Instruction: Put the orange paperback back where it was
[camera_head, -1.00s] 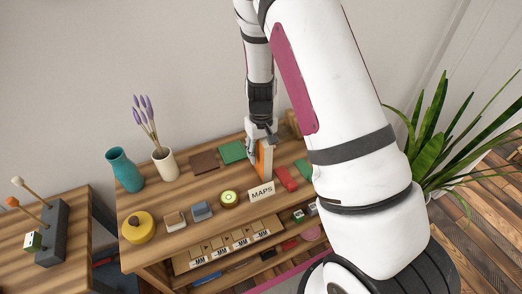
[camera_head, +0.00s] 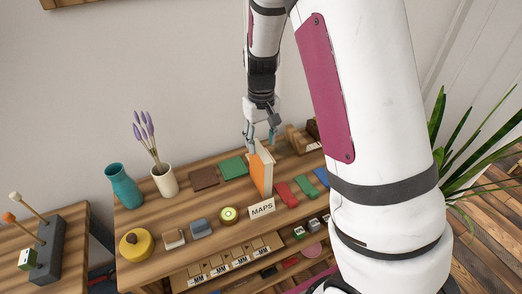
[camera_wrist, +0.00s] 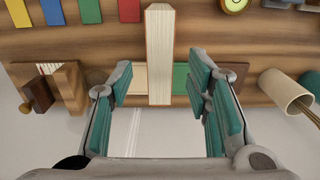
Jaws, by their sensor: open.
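The orange paperback (camera_head: 261,172) stands upright on the wooden top, behind the MAPS sign. Its orange cover and pale page edge show in the head view. In the wrist view I look down on its pale page edges (camera_wrist: 160,50). My gripper (camera_head: 261,138) is open at the book's upper end in the head view. In the wrist view its teal-padded fingers (camera_wrist: 160,82) are spread wide, one on each side of the book's end, with gaps between pads and book. Nothing is held.
The MAPS sign (camera_head: 262,208) stands in front of the book. A green mat (camera_head: 233,167) and brown mat (camera_head: 203,178) lie to its left; a red piece (camera_head: 287,193) lies to its right. A cream vase (camera_head: 164,181) and teal vase (camera_head: 123,187) stand further left.

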